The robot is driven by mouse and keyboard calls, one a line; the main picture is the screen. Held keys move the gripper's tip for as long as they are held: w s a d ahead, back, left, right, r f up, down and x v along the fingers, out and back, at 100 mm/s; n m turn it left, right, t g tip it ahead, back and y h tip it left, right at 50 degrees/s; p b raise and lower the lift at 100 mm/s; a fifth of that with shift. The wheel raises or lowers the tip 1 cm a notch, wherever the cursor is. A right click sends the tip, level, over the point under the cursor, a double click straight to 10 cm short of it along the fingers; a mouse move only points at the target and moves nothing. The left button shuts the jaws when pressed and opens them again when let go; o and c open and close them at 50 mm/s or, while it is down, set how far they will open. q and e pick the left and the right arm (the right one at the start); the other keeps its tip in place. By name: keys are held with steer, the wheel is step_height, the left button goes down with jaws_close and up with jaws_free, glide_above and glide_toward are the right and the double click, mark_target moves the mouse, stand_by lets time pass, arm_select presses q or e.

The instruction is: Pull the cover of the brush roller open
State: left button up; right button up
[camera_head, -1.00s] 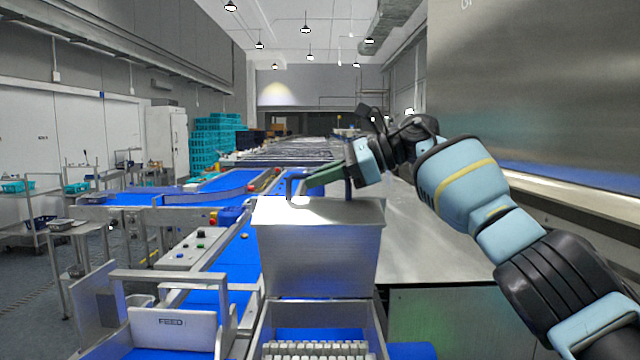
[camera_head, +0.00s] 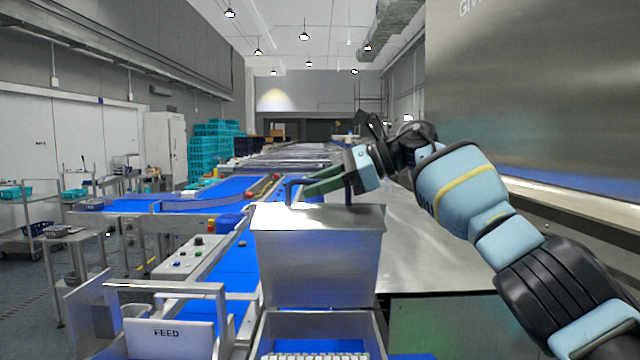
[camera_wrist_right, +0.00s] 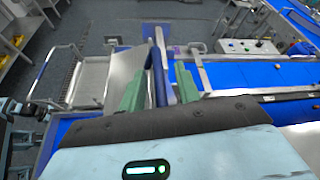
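The cover (camera_head: 318,258) of the brush roller is a boxy steel hood in the middle of the head view. It looks lowered over the machine frame. A dark bar handle (camera_head: 289,192) stands on its top. My right gripper (camera_head: 318,186) is at this handle, its green fingers along the bar. In the right wrist view the dark bar (camera_wrist_right: 161,82) lies between the two green fingers of my right gripper (camera_wrist_right: 160,88). I cannot tell whether they press on it. Pale brush rollers (camera_head: 315,356) show at the bottom edge. My left gripper is out of view.
Blue conveyor belts (camera_head: 232,268) and a control panel (camera_head: 190,258) lie left of the cover. A FEED sign plate (camera_head: 168,340) stands at the front left. A bare steel table (camera_head: 440,255) is on the right, below a large steel hood (camera_head: 540,90). Teal crates (camera_head: 210,150) are stacked behind.

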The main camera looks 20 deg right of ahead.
mark_target(359, 204)
steer(key=v, duration=0.7)
steer(key=shift+b, duration=0.4)
steer(key=shift+s+d+r, duration=0.1)
steer(key=shift+d+r, duration=0.05)
steer(key=shift+d, duration=0.2)
